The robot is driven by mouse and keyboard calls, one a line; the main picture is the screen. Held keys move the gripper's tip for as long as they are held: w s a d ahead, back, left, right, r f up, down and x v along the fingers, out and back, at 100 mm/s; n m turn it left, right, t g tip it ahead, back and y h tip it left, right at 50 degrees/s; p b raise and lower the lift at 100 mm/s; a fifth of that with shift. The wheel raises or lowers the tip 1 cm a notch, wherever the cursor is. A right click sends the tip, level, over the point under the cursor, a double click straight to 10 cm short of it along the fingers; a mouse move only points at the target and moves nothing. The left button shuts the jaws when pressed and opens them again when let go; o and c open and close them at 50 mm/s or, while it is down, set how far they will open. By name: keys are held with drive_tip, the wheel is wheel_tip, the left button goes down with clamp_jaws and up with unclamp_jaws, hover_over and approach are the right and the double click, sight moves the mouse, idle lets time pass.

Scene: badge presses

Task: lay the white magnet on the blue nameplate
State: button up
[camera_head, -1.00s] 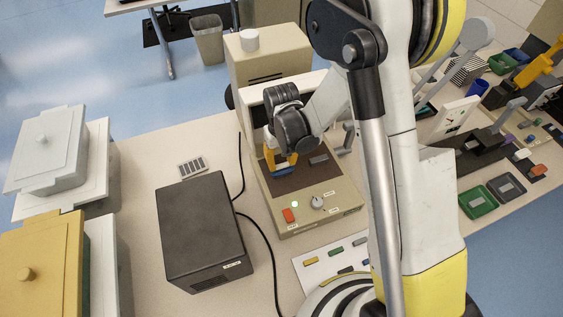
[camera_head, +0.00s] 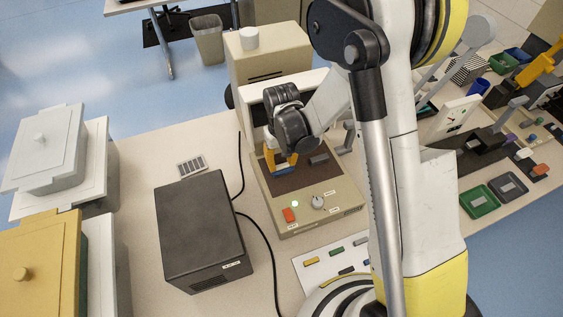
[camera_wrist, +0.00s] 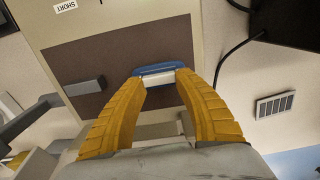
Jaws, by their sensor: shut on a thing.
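The blue nameplate (camera_wrist: 161,70) lies on the dark brown bed of the beige press. It also shows in the head view (camera_head: 284,170), just below my fingertips. My gripper (camera_wrist: 163,78) points down at the bed, with its yellow fingers shut on the white magnet (camera_wrist: 164,81). The magnet is at the nameplate's near long side in the wrist view and overlaps it there. I cannot tell whether it touches the plate. In the head view my gripper (camera_head: 281,160) hides the magnet.
A grey bar (camera_wrist: 86,85) lies on the same bed, apart from the nameplate. The press front has a red button (camera_head: 289,215) and a knob (camera_head: 318,202). A black box (camera_head: 203,232) with cables stands to the left. Small coloured bars lie on a white sheet (camera_head: 312,273) in front.

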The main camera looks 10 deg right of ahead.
drive_tip(key=o, duration=0.9)
wheel_tip(320, 180, up, 12)
drive_tip(key=shift+f, duration=0.1)
